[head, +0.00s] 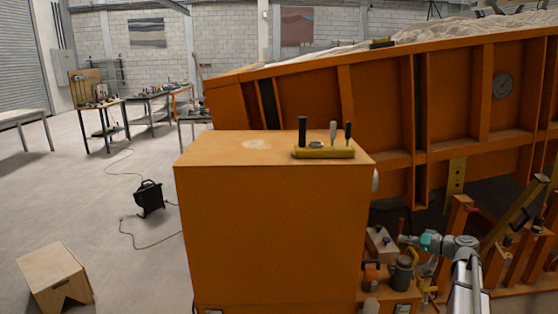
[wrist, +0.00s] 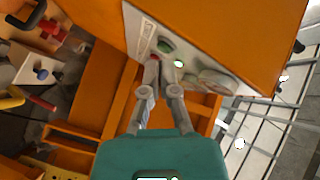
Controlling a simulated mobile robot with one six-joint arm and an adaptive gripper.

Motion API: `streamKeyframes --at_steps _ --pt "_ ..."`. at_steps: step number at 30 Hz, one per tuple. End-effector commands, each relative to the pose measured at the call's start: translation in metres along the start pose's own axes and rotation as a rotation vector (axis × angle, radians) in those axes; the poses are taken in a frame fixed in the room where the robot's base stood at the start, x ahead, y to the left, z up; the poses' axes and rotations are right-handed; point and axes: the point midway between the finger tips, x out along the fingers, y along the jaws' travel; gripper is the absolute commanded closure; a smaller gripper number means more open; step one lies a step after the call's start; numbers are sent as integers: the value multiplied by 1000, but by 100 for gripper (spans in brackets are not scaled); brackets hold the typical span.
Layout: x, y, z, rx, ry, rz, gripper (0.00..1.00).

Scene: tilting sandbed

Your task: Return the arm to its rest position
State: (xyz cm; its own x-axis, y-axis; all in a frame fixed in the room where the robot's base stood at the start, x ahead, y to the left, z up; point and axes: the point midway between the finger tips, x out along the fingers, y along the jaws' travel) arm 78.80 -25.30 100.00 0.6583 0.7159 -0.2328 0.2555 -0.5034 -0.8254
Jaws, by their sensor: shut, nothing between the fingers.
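My arm reaches in from the lower right of the head view. My gripper (head: 404,239) points left there, low beside the orange cabinet (head: 270,235). In the wrist view my gripper (wrist: 162,80) is shut, with nothing seen between its fingers. Its fingertips lie in front of a pale control panel (wrist: 143,38) on the cabinet's side. The panel carries a green button (wrist: 165,46), a red part partly hidden by a finger, and a round fitting (wrist: 216,82). I cannot tell whether the fingertips touch the panel.
The tilted orange sandbed (head: 380,90) stands behind. A yellow tool holder (head: 323,152) sits on the cabinet top. A grey canister (head: 400,273) and orange posts (head: 457,220) stand close to my arm. A wooden step stool (head: 55,280) is on the open floor at left.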

Motion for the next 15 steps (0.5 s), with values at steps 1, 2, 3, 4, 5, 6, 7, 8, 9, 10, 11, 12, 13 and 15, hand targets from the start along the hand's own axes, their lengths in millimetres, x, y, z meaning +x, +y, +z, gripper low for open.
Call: streamKeyframes --at_steps 1,2,3,4,5,6,7,8,9,10,11,12,13,15 --pt "4 -4 6 1 -15 7 100" --pt "6 -5 9 2 -22 11 100" --pt "9 -6 12 3 -31 16 100" --pt "11 -7 14 4 -39 21 100" --pt "13 -8 18 5 -48 27 100" --pt "16 -9 22 6 -59 34 100" --pt "18 -10 25 6 -68 39 100" --pt "20 -11 28 6 -77 45 100" --pt "24 -14 33 8 -92 54 100" --pt "26 -15 37 9 -103 62 100" --pt "29 -16 41 10 -114 70 100" --pt "33 -18 48 11 -132 81 100" --pt "36 -20 53 12 -146 90 100" --pt "42 -24 66 14 -180 115 100"
